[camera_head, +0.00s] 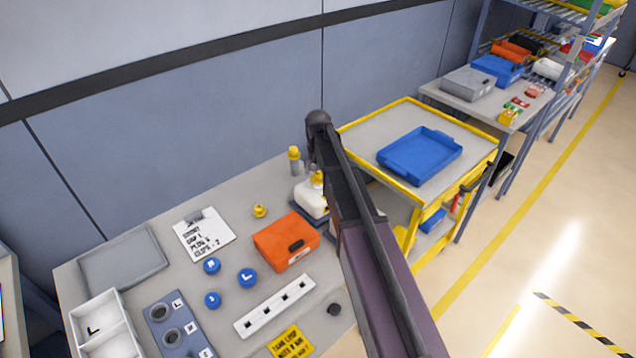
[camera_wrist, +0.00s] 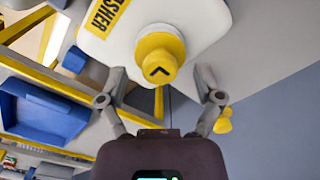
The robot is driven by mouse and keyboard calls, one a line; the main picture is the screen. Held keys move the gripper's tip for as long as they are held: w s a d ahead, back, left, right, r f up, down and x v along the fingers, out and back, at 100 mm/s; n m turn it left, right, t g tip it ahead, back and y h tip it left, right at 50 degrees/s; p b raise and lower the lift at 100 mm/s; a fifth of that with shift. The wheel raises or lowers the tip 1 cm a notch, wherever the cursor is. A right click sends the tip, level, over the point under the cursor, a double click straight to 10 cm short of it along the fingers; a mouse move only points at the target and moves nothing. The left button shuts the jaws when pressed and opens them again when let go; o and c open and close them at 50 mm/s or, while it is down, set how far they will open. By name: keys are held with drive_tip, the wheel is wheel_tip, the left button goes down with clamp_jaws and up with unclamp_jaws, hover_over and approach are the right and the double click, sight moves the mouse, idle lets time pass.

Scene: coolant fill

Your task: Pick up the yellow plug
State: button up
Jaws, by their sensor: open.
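A yellow round plug with a dark angled mark (camera_wrist: 158,58) sits on top of a white container with a yellow label ending in "SHER" (camera_wrist: 125,22). In the head view the yellow piece (camera_head: 318,177) shows on the white container (camera_head: 312,198), partly hidden by my arm. My gripper (camera_wrist: 162,75) is open, its two fingers to either side of the plug in the wrist view, with visible gaps; the distance in depth is hard to tell. A small separate yellow piece (camera_head: 259,210) lies on the grey table.
A yellow-capped bottle (camera_head: 294,162) stands behind the container. An orange case (camera_head: 286,240), several blue caps (camera_head: 247,278), a white slotted strip (camera_head: 275,306) and a paper sheet (camera_head: 204,235) lie nearby. A yellow-edged cart carries a blue tray (camera_head: 420,157) at right.

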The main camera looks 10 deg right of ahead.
drive_tip(key=shift+f+b, duration=0.35)
drive_tip(key=shift+f, duration=0.2)
